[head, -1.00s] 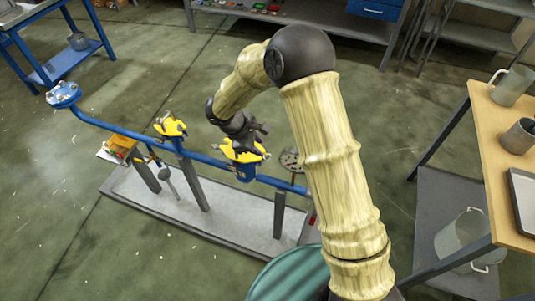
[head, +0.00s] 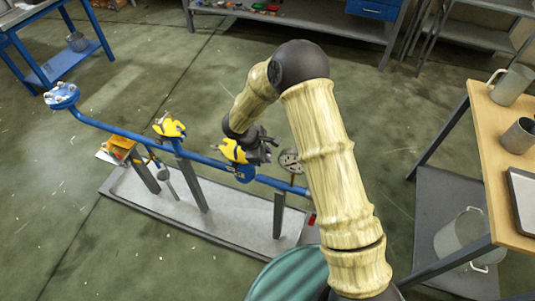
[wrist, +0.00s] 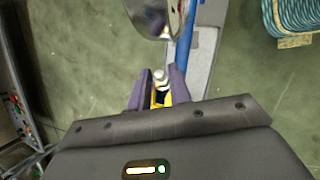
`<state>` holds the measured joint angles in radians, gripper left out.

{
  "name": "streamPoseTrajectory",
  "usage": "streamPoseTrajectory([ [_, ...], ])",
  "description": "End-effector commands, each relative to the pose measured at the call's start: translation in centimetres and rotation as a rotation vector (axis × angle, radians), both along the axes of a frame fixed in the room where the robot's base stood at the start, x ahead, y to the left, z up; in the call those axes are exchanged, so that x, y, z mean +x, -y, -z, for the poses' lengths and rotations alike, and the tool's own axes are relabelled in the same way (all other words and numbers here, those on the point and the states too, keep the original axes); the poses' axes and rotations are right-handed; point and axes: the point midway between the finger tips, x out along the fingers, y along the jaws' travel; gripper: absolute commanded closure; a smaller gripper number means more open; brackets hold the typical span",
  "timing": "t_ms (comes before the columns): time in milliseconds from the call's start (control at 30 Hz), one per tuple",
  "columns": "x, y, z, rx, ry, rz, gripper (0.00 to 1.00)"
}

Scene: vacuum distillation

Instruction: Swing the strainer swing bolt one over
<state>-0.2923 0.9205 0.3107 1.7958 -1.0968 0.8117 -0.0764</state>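The strainer on the blue pipe shows as a yellow cover (head: 232,151) over a blue body (head: 240,174) in the head view. My gripper (head: 267,150) is at the right side of this cover and hides part of it. In the wrist view my gripper (wrist: 160,90) has its two dark fingers apart, with a silver-topped swing bolt (wrist: 160,76) between them. A little yellow shows below the bolt, between the fingers. I see narrow gaps beside the bolt, but finger contact is hard to judge.
A round gauge (head: 290,160) stands just right of my gripper. Another yellow-topped fitting (head: 170,128) is on the pipe to the left. A green drum (head: 290,276) is in front, and a wooden-topped table (head: 490,150) is at right.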

Motion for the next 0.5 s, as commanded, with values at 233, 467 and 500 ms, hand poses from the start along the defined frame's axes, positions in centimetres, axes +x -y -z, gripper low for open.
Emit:
streamPoseTrajectory([
  [233, 0.03, -0.31, -0.16, -0.038, -0.015, -0.001, 1.00],
  [467, 0.15, -0.81, -0.35, -0.123, -0.048, 0.000, 1.00],
  [500, 0.14, -0.84, -0.33, -0.127, -0.050, 0.000, 1.00],
])
